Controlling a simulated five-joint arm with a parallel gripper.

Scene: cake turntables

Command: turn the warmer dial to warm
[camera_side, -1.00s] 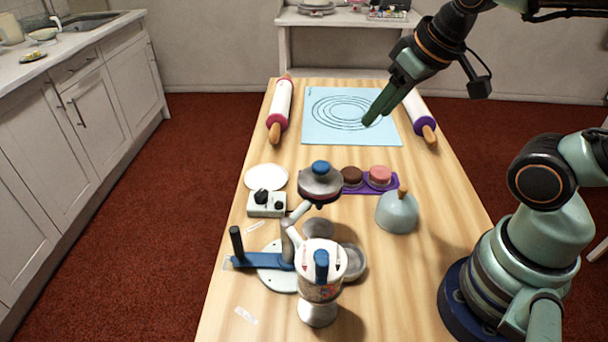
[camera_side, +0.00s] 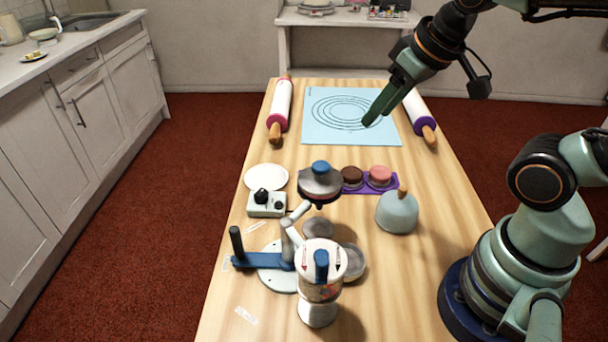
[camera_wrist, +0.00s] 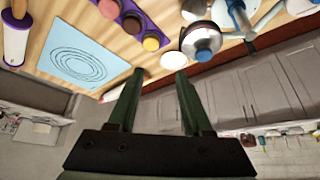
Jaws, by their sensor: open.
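The warmer is a small pale box (camera_side: 266,204) in the left middle of the table in the side view. It has a larger black dial (camera_side: 262,196) and a smaller black knob (camera_side: 279,205) on it. A round white plate (camera_side: 266,177) lies just behind the box. The dial's marks are too small to read. My gripper (camera_side: 371,120) is up and away from the box, in front of the blue mat in the side view. In the wrist view my gripper (camera_wrist: 160,74) shows two green fingers apart with nothing between them. I cannot make out the dial there.
A turntable stand with a blue-topped disc (camera_side: 320,185) is right of the box. A blue bar (camera_side: 262,261) with a black upright handle is in front. A grey dome (camera_side: 397,212) and purple tray (camera_side: 352,187) are to the right. A blue mat (camera_side: 318,137) lies behind.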

